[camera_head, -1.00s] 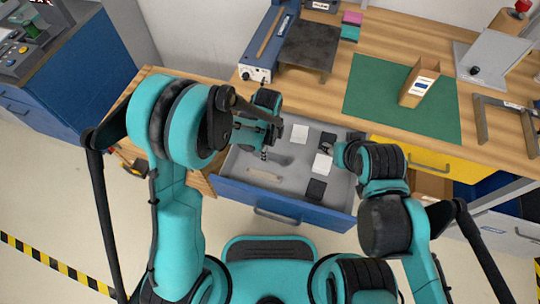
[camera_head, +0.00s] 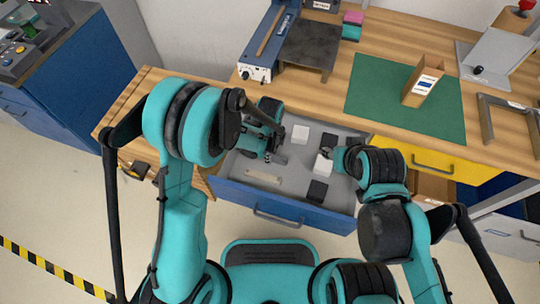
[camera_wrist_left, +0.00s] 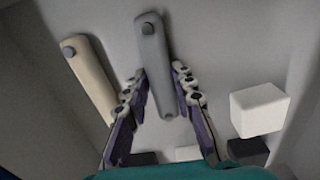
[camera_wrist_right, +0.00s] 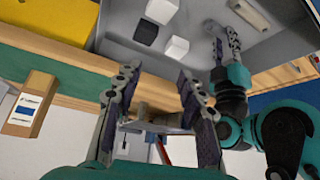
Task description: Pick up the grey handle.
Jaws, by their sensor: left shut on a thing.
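The grey handle (camera_wrist_left: 153,60) is a long flat bar with rounded ends. It lies in the open drawer (camera_head: 235,195), between the fingers of my left gripper (camera_wrist_left: 159,95) in the left wrist view. That gripper is shut on it, with its far end sticking out beyond the fingers. In the head view my left gripper (camera_head: 268,158) reaches down into the drawer and mostly hides the grey handle. My right gripper (camera_wrist_right: 155,100) is open and empty; in the head view it is at the drawer's right side (camera_head: 328,153).
A cream handle (camera_wrist_left: 90,80) lies left of the grey one. White cubes (camera_wrist_left: 258,110) and black blocks (camera_head: 317,191) share the drawer. Drawer walls surround the left gripper. The wooden worktop above holds a green mat (camera_head: 390,105) and a cardboard holder (camera_head: 421,84).

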